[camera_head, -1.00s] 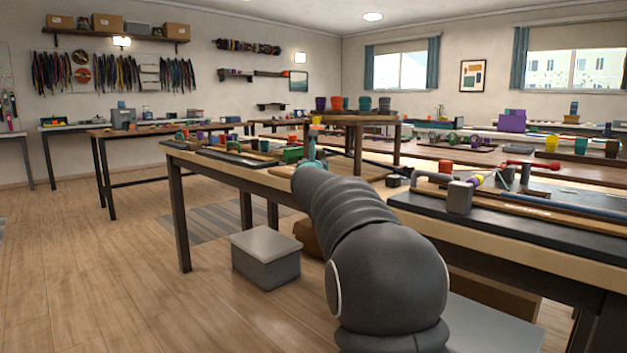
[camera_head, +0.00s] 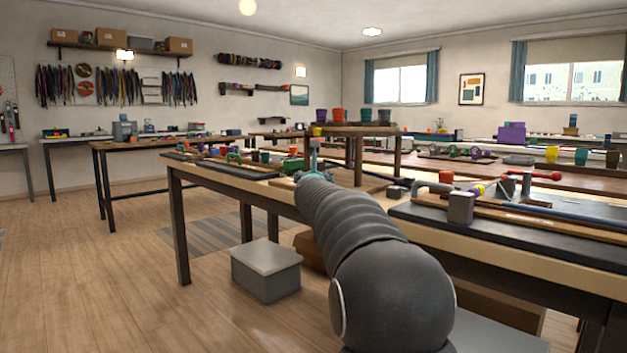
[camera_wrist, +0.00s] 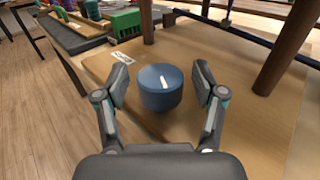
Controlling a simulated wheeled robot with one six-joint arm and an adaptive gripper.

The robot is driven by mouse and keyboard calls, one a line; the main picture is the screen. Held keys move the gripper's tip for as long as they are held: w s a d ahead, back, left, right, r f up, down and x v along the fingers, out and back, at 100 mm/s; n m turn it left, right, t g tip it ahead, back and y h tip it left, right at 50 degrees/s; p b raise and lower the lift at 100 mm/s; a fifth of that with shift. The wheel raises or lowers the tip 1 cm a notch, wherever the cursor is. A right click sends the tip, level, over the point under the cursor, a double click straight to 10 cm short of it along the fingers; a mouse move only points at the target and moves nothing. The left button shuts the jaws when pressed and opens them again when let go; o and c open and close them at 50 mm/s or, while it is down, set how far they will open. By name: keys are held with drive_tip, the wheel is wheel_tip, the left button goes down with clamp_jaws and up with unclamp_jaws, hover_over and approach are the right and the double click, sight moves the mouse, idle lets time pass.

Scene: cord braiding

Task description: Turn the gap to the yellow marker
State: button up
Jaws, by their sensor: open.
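In the wrist view, a short blue round knob (camera_wrist: 160,91) stands upright on a light wooden board (camera_wrist: 240,112). Its top carries one short white line, pointing away and slightly left. My gripper (camera_wrist: 161,80) is open, with one finger to the left of the knob and one to its right. Clear space shows between each finger and the knob. I cannot make out a yellow marker beside the knob. In the head view, my arm reaches to the table and hides most of the gripper and the knob.
Wooden legs of a small raised stand (camera_head: 362,131) rise just behind the knob. A green block (camera_wrist: 124,24) and a dark tray (camera_wrist: 75,36) lie at the back left. A grey-black mat (camera_head: 520,228) with tools lies to the right. A grey box (camera_head: 266,270) stands on the floor.

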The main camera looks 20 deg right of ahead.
drive_tip(key=v, duration=1.1)
drive_tip(key=shift+s+a, duration=0.2)
drive_tip(key=shift+s, duration=0.1)
